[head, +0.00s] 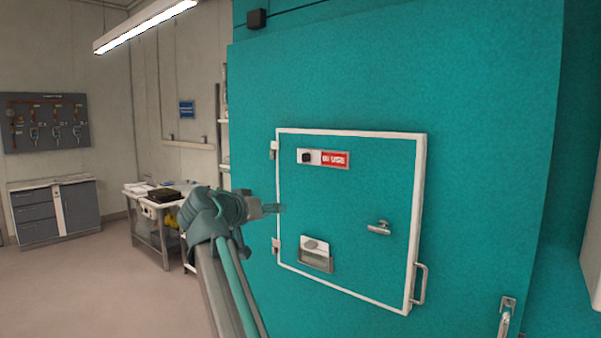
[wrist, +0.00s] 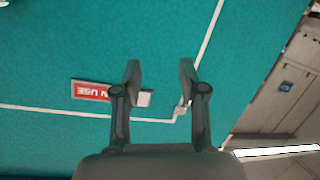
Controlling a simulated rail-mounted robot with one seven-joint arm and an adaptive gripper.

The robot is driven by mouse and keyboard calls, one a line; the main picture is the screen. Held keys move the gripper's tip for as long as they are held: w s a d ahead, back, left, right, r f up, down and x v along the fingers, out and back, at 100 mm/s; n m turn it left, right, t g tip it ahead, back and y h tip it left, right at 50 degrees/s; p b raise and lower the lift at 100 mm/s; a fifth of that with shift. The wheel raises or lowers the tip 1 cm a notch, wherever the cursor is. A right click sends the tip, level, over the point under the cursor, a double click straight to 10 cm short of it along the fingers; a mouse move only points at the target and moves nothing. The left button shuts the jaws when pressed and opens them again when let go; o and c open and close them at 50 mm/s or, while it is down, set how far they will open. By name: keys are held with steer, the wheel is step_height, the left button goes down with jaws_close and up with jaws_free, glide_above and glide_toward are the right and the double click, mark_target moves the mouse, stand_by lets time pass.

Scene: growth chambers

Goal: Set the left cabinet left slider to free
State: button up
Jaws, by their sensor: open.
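The slider (head: 312,156) is a small plate near the top of the white-framed door on the teal cabinet. Its black knob (head: 306,157) sits at the left, and a red "IN USE" field (head: 335,160) shows at the right. In the wrist view the red field (wrist: 92,91) appears upside down, with a pale end (wrist: 145,98) partly behind one finger; the knob is hidden there. My gripper (head: 275,208) is open and empty, below and left of the slider, near the door's left edge. In the wrist view its fingers (wrist: 160,72) are spread apart.
The door (head: 345,205) carries a small latch (head: 379,227), a clear-fronted holder (head: 316,255) and a side handle (head: 420,284). Hinges (head: 276,245) stick out at its left. A cluttered table (head: 150,236) stands behind my arm. The floor at left is clear.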

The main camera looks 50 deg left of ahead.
step_height(320, 180, up, 8)
steer(key=m+t, duration=0.1)
steer(key=m+t+h, duration=0.2)
steer(key=m, duration=0.2)
glide_toward(303, 154)
steer(key=w+p, duration=0.1)
steer(key=w, duration=0.1)
steer(key=w+p, duration=0.1)
steer(key=w, duration=0.2)
steer(key=w+a+p, duration=0.1)
steer(key=w, duration=0.1)
steer(key=shift+w+p, duration=0.15)
steer(key=shift+p, duration=0.15)
steer(key=shift+w+a+f, duration=0.1)
steer(key=shift+w+f, duration=0.1)
steer(key=shift+w, duration=0.6)
jaws_close()
